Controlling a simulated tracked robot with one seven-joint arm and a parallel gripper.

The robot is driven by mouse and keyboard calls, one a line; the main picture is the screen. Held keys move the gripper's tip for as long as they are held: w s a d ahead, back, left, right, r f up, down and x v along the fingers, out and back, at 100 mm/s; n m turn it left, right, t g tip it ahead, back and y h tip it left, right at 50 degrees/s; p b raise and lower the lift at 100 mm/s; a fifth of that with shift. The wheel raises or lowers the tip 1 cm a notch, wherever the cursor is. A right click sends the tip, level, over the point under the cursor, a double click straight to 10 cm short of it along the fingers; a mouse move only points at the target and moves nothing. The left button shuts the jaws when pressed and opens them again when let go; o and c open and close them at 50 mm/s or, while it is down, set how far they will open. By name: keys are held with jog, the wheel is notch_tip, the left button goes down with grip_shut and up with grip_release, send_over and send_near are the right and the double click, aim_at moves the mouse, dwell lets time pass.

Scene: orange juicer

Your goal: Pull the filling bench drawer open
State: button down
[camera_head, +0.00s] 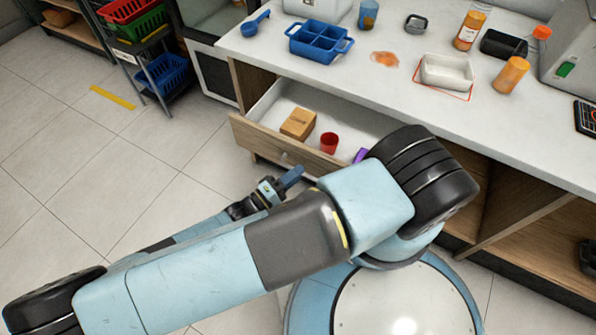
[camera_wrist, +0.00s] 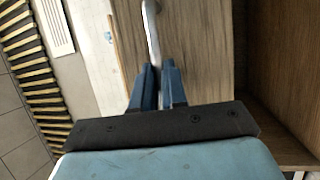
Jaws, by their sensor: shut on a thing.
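The wooden bench drawer (camera_head: 262,141) stands pulled out under the white worktop, with its inside showing in the head view. It holds a brown box (camera_head: 298,123), a red cup (camera_head: 328,142) and a purple thing (camera_head: 360,155) partly hidden by my arm. My gripper (camera_head: 292,175) is at the drawer's front. In the wrist view, my gripper's blue fingers (camera_wrist: 158,70) are shut on the pale bar handle (camera_wrist: 152,32), which stands along the wooden drawer front (camera_wrist: 200,45). Part of the drawer's right end is hidden behind my arm.
The worktop (camera_head: 345,75) bears a blue divided tray (camera_head: 320,42), a white dish (camera_head: 446,72), bottles and other things. A rack with coloured baskets (camera_head: 165,72) stands at the left. Open shelves lie right of the drawer.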

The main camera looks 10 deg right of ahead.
jog(key=shift+a+f, duration=0.15)
jog(key=shift+f, duration=0.1)
jog(key=c, duration=1.2)
grip_release()
jog(key=shift+r, duration=0.1)
jog(key=v, duration=1.3)
jog(key=shift+s+a, duration=0.15)
jog(key=shift+a, duration=0.15)
